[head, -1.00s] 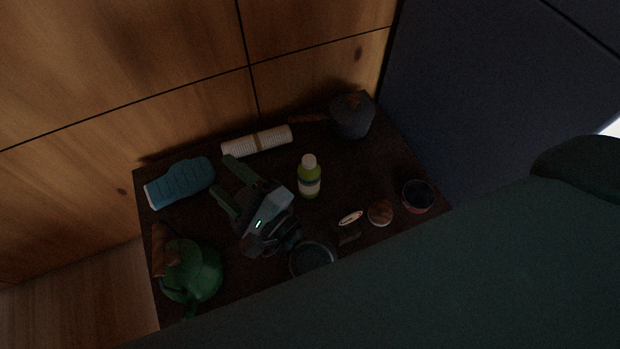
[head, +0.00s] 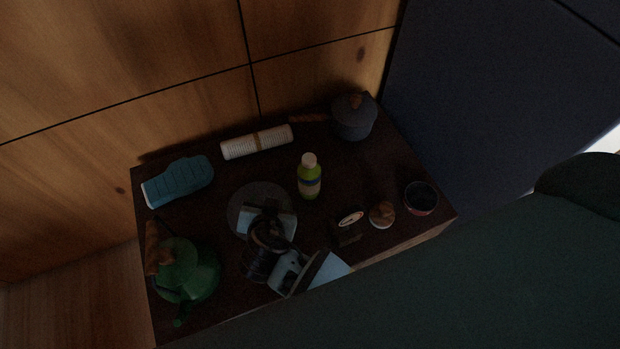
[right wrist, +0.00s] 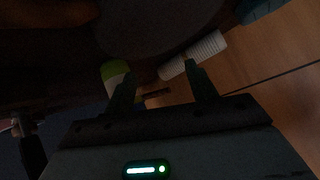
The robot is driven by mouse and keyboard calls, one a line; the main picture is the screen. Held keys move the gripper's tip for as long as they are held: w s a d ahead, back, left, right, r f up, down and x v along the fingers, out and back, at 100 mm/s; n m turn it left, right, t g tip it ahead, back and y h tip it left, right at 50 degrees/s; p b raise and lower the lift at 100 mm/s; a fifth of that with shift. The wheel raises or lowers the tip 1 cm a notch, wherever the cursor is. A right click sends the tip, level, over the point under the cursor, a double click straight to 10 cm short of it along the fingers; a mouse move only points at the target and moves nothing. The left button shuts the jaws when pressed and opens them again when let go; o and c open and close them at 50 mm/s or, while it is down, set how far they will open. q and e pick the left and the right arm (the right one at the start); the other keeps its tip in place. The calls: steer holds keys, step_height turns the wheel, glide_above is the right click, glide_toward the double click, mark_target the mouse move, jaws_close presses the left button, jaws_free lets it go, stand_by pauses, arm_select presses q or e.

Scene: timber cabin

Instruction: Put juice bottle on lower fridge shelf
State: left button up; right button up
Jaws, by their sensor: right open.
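The juice bottle (head: 309,180), green with a white cap and a label, stands upright on a dark table. In the right wrist view the bottle (right wrist: 115,74) shows at the left, next to the tip of the left finger. My right gripper (head: 266,222) is left of the bottle and over a dark round plate in the head view. Its fingers are hidden there by my arm. In the right wrist view its jaws (right wrist: 163,84) are apart, with no object held between them. No fridge shelf shows. My left gripper is not in view.
The table also holds a white roll (head: 256,142), blue mitt-like thing (head: 178,181), green kettle (head: 188,272), dark pot (head: 353,117), small round jar (head: 382,214) and dark cup (head: 420,198). A wooden wall stands behind, a large dark blue panel (head: 490,110) at right.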

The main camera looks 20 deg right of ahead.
mark_target(312, 158)
steer(key=d+r+h, duration=0.1)
steer(key=d+h, duration=0.1)
steer(key=d+r+m+h, duration=0.1)
steer(key=d+r+h, duration=0.1)
steer(key=d+r+t+h, duration=0.1)
steer(key=d+r+h, duration=0.1)
steer(key=shift+w+d+m, duration=0.1)
steer(key=shift+w+m, duration=0.1)
steer(key=shift+m, duration=0.1)
steer(key=shift+d+r+h, duration=0.3)
steer(key=shift+r+h, duration=0.2)
steer(key=shift+h, duration=0.1)
steer(key=shift+x, duration=1.3)
steer(key=x, duration=0.4)
steer(key=shift+s+d+r, duration=0.1)
steer(key=shift+d+r, duration=0.2)
steer(key=shift+d, duration=0.1)
steer(key=shift+w+d+f, duration=0.2)
steer(key=shift+w+d, duration=0.1)
steer(key=shift+w, duration=0.05)
jaws_close()
